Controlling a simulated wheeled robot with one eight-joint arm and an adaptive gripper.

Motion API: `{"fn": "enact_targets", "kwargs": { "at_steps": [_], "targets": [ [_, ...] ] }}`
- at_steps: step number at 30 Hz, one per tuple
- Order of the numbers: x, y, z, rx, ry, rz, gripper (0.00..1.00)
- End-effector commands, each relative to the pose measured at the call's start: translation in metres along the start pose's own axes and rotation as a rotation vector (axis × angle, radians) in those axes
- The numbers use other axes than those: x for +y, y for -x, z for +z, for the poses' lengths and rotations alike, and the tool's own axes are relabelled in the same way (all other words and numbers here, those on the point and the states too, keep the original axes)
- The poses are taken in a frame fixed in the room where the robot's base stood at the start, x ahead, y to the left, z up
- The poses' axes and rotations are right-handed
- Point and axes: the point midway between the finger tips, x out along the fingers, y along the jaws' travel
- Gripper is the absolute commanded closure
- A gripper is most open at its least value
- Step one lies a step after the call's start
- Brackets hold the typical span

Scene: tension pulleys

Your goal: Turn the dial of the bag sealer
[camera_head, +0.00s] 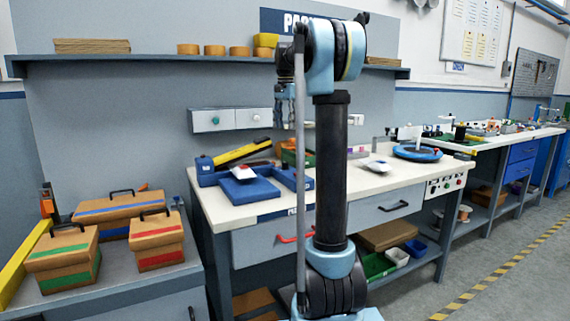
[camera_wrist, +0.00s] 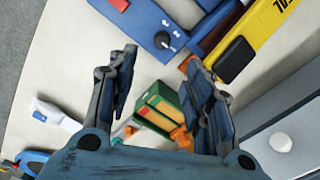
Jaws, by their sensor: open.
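The bag sealer (camera_head: 207,174) is a blue body with a yellow bar on the white workbench, left of my arm in the head view. In the wrist view its yellow bar (camera_wrist: 262,38) is at upper right. The black dial (camera_wrist: 164,40) with a pale pointer mark sits on a blue panel, white markings beside it, at the top middle. My gripper (camera_wrist: 160,62) is open and empty, with the dial just beyond the gap between its fingertips and apart from them. In the head view my gripper (camera_head: 285,106) hangs above the bench; the dial is too small to make out.
A blue round device (camera_head: 417,153) stands to the right. Several brown cases (camera_head: 62,257) stand at left.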

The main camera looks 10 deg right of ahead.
Motion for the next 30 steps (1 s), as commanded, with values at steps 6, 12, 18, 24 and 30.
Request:
{"fn": "enact_targets", "kwargs": {
  "at_steps": [6, 12, 18, 24, 30],
  "targets": [
    [-0.009, -0.001, -0.009, -0.004, -0.023, 0.004, 0.54],
    [-0.009, -0.023, -0.009, -0.004, -0.023, 0.004, 0.54],
    [-0.009, -0.058, -0.009, -0.004, -0.022, 0.004, 0.54],
    [-0.009, -0.092, -0.008, -0.004, -0.022, 0.004, 0.54],
    [-0.009, -0.127, -0.009, -0.004, -0.021, 0.004, 0.54]
  ]
}}
